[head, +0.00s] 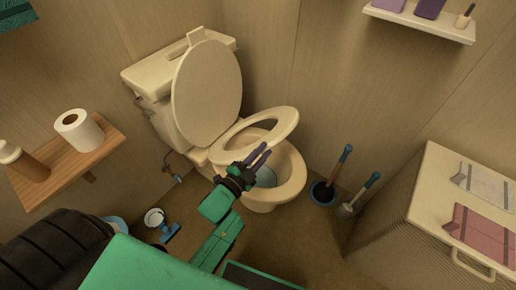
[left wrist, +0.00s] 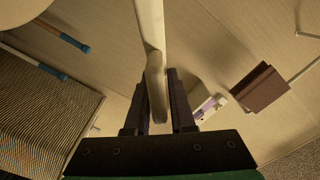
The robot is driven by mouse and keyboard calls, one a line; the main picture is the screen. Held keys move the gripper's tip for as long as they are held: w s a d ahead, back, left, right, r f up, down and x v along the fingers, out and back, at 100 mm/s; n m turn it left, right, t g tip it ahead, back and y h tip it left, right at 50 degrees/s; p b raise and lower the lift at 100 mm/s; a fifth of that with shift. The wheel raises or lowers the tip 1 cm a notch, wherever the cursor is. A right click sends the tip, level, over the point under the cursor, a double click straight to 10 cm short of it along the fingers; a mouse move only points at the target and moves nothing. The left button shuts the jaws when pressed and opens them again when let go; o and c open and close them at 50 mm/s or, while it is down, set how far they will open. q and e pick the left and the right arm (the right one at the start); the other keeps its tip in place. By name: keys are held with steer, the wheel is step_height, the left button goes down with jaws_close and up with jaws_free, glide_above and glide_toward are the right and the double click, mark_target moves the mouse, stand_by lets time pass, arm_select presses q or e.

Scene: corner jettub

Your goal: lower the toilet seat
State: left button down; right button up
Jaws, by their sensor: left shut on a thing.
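The toilet (head: 160,75) stands in the corner with its lid (head: 207,95) up, leaning back toward the tank. The seat ring (head: 285,117) is part-way raised, tilted above the bowl (head: 292,180), with a gap under its front edge. My left gripper (head: 261,153) is at the seat's near edge, above the bowl opening. In the left wrist view the pale seat edge (left wrist: 151,45) passes between the two dark fingers (left wrist: 159,105), which are shut on it. My right gripper is not in view.
A plunger (head: 323,190) and a toilet brush (head: 347,208) stand right of the bowl. A ribbed cabinet (head: 410,215) with towels is at the right. A wooden shelf (head: 100,150) holds a paper roll (head: 80,130) at the left. A wall shelf (head: 430,28) is at upper right.

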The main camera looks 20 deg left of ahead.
arm_select(q)
steer(key=c, duration=0.9)
jaws_free()
steer(key=v, duration=1.4)
steer(key=shift+s+a+p, duration=0.1)
steer(key=shift+s+p, duration=0.2)
steer(key=shift+p, duration=0.05)
